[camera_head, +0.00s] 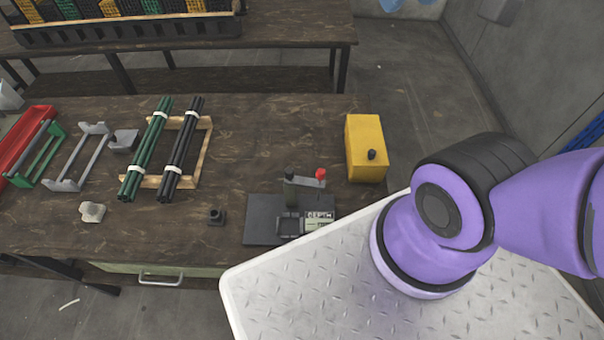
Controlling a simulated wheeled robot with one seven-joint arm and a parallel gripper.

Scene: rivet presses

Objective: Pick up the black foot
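A small black foot (216,216) sits on the dark brown wooden table, near its front edge. It is a little block with a round top, standing left of the rivet press (290,212) and apart from it. My purple arm comes in from the right, over the light metal plate. My gripper is not in view.
A yellow box (364,150) with a black knob stands at the table's right. Green and black rod bundles (148,150) lie on a wooden frame (205,160). Grey and green racks and a red tray (25,140) are at left. A pale lump (92,211) lies front left.

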